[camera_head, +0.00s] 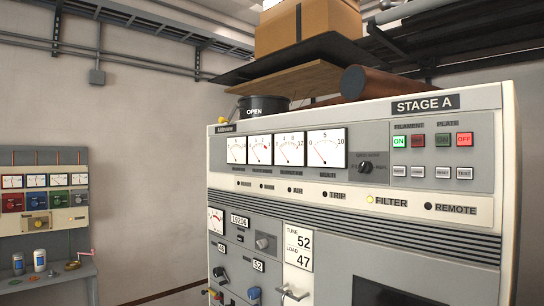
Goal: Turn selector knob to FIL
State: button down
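A grey and cream transmitter rack marked STAGE A (425,105) fills the right half of the view. A small black knob (366,167) sits on its upper panel, right of the MULTI meter (324,150). Small print stands above this knob, too small to read, and I cannot tell where its pointer is. It looks like the selector knob, though no label confirms it. The FILAMENT ON button (400,141) is lit green and the PLATE OFF button (464,139) is lit red. The FILTER lamp (369,199) glows yellow. My gripper is not in view.
A smaller console (45,157) stands far left.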

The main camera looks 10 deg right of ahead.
aim_at(365, 167)
jog(key=u, duration=1.85)
jog(key=k, duration=0.95)
jog(key=z, duration=1.4)
jog(key=i, duration=1)
jog(key=u, duration=0.05)
